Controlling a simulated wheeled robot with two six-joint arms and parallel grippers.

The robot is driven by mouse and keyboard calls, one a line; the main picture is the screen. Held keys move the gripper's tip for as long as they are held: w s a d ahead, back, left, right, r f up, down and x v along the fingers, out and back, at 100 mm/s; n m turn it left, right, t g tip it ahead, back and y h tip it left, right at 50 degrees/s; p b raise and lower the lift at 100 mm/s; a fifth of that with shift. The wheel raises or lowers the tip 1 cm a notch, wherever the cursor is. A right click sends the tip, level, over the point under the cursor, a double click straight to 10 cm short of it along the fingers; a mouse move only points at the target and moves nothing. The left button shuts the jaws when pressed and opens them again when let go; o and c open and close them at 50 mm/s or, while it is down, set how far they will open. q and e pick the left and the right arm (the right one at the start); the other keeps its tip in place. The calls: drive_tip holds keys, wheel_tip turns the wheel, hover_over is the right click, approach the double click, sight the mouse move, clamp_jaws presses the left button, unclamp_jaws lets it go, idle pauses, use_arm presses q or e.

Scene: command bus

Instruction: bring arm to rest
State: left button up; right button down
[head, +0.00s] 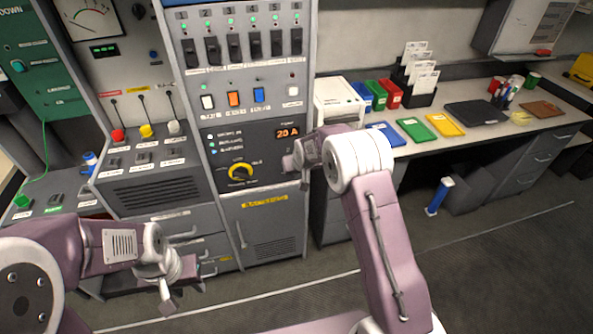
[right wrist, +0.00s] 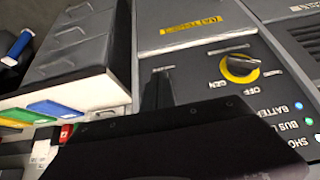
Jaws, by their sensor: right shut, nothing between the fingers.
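My right arm reaches forward in the head view, with its pale purple forearm raised. My right gripper (head: 294,165) is in front of the grey panel, to the right of the yellow-ringed rotary knob (head: 240,173) and apart from it. In the right wrist view my right gripper (right wrist: 158,90) shows dark fingers together with nothing between them; the knob (right wrist: 240,68) is off to their right, marked GEN and OFF. My left gripper (head: 183,294) hangs low at the left, its fingers apart and empty, in front of the lower drawers.
The panel carries a row of black breakers (head: 235,47) and a display (head: 287,133) reading 20 A. A desk (head: 480,140) with coloured trays and binders stands to the right. Open floor (head: 500,260) lies at the lower right.

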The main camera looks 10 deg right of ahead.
drive_tip(key=d+v, duration=0.2)
drive_tip(key=v, duration=0.9)
drive_tip(key=s+f+g, duration=0.2)
drive_tip(key=s+f, duration=0.1)
drive_tip(key=s, duration=1.1)
drive_tip(key=s+f+g, duration=0.3)
drive_tip(key=s, duration=1.1)
drive_tip(key=shift+s+d+f+m, duration=0.15)
drive_tip(key=shift+d+f+m, duration=0.05)
drive_tip(key=shift+f+m, duration=0.15)
